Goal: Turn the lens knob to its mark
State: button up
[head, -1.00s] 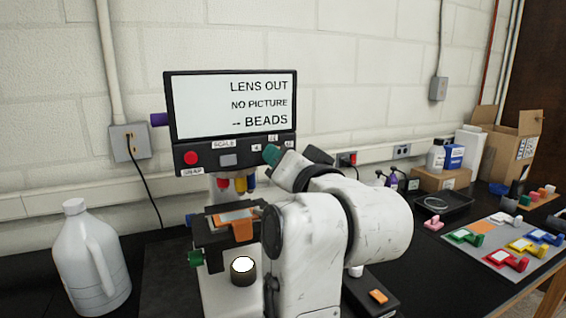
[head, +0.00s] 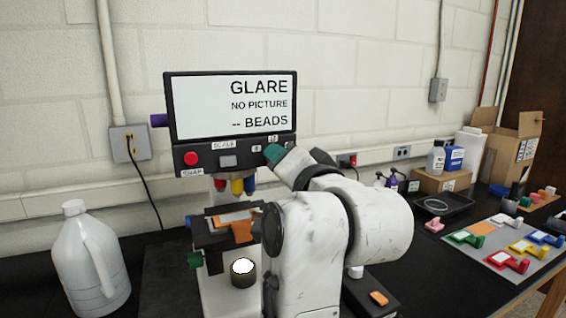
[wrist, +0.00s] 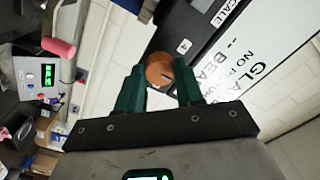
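The lens knob (wrist: 160,70) is round and copper-brown, on the black panel beside a label reading 4. In the wrist view it sits between the green fingertips of my gripper (wrist: 159,80), which look closed against its two sides. The knob's mark is too small to tell. In the head view my gripper (head: 273,153) is at the right of the panel under the screen and hides the knob. The screen (head: 232,105) reads GLARE, NO PICTURE, -- BEADS. Coloured lenses (head: 235,185) hang below the panel over the stage (head: 228,220).
A red button (head: 191,159) and grey switch (head: 228,160) are left on the panel. A lit round lamp (head: 243,267) stands under the stage. A white jug (head: 90,260) stands at left. A tray of coloured pieces (head: 500,247) lies at right.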

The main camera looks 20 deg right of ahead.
jog(key=o, duration=0.4)
jog(key=s+b, duration=0.1)
jog(key=s, duration=0.9)
jog(key=shift+s+b, duration=0.4)
